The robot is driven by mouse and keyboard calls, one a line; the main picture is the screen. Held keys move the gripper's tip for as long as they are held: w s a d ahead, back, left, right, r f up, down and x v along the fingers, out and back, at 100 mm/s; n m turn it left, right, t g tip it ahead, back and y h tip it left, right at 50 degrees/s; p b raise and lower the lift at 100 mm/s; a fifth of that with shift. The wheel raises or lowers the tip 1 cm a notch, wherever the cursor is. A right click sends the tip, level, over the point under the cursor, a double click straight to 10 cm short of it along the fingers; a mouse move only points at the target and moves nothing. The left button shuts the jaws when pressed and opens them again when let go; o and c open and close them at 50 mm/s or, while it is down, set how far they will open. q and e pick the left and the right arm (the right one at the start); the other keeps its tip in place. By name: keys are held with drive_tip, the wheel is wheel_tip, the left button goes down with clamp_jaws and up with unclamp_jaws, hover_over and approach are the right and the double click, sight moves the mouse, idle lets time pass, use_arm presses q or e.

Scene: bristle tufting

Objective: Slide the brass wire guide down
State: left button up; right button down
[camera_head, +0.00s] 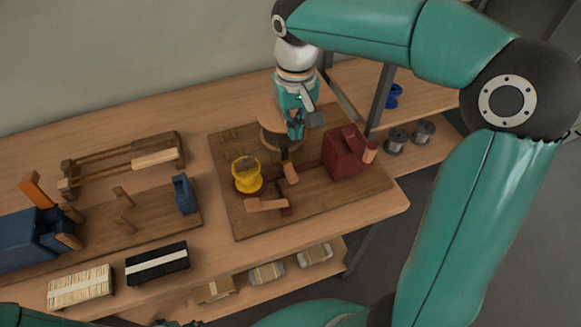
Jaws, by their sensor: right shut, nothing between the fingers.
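My right gripper (296,132) points down over the far middle of the wooden board (225,205). It is shut with nothing in its fingers. A tan disc-like part (268,118) stands just left of the gripper, partly covered by it; I cannot tell whether they touch. A yellow cup-shaped piece (246,176) sits on the board, left of and nearer than the gripper. I cannot clearly tell which part is the brass wire guide. My left gripper is not in view.
A dark red block (344,152) stands on the board right of the gripper. Wire spools (397,140) lie beyond it. A blue vise-like tool (28,240), a wooden frame (120,165) and bristle bundles (80,288) are at the left. A grey post (380,95) rises behind.

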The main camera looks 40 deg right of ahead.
sight(292, 176)
drive_tip(key=f, duration=1.3)
drive_tip(key=shift+w+a+f, duration=0.1)
drive_tip(key=shift+a+f, duration=0.15)
drive_tip(key=shift+f, duration=0.05)
wheel_tip(292, 176, down, 4)
drive_tip(key=b, duration=0.3)
drive_tip(key=shift+r, duration=0.1)
drive_tip(key=shift+s+a+r, duration=0.1)
drive_tip(key=shift+s, duration=0.1)
